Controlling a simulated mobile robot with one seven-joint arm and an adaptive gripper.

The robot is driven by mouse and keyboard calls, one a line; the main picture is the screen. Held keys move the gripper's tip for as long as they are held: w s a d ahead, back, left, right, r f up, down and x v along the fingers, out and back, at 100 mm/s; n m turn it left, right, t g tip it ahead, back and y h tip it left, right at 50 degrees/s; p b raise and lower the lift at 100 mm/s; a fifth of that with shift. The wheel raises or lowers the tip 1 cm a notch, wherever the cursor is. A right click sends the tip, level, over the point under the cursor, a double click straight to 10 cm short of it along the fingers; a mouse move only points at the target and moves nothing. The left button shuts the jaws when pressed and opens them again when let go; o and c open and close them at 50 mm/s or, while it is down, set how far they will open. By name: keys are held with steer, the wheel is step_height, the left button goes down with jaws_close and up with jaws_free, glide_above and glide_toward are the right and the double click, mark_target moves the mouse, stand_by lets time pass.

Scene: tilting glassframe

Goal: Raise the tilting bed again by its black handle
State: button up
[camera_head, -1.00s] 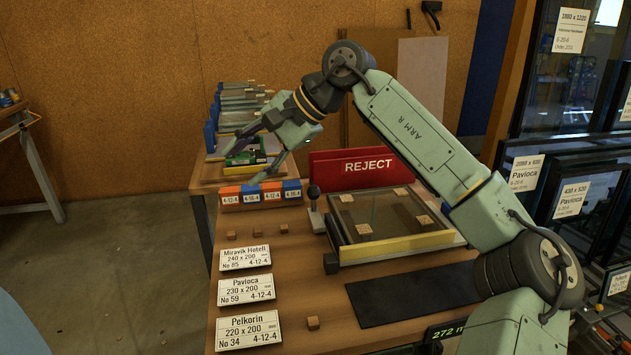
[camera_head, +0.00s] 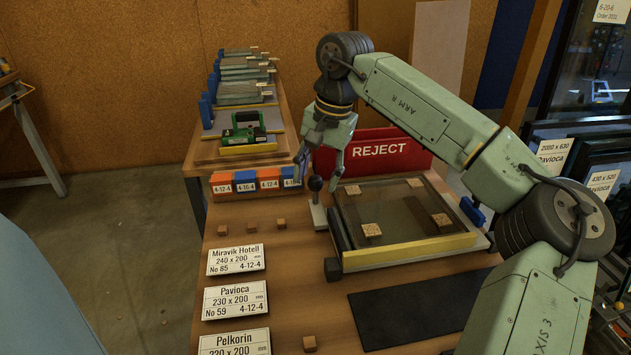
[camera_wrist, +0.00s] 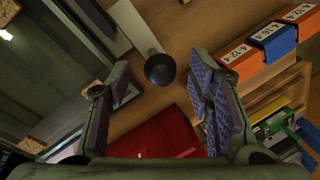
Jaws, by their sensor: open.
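The tilting bed (camera_head: 408,261) lies low and looks flat on the bench, with a yellow front edge and a glass pane (camera_head: 395,207) with small cork-like pads on it. Its black handle (camera_head: 315,184) is a round ball knob on a short upright stem, standing on a pale strip at the bed's left side. My gripper (camera_head: 317,186) is open and points down over the handle, with a finger to either side of the knob in the picture. In the wrist view the knob (camera_wrist: 160,69) shows between the fingertips, apparently touching neither. The exact height gap cannot be told.
A red REJECT bin (camera_head: 375,152) stands close behind the bed. Orange and blue label blocks (camera_head: 258,182) sit left of the handle. White label cards (camera_head: 236,259) and a black mat (camera_head: 420,308) lie nearer. A green tool (camera_head: 246,131) rests at the back left.

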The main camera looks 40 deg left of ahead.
steer(key=shift+a+f, duration=0.15)
steer(key=shift+f, duration=0.55)
steer(key=shift+a+f, duration=0.1)
steer(key=shift+f, duration=0.55)
steer(key=shift+c, duration=0.2)
jaws_close()
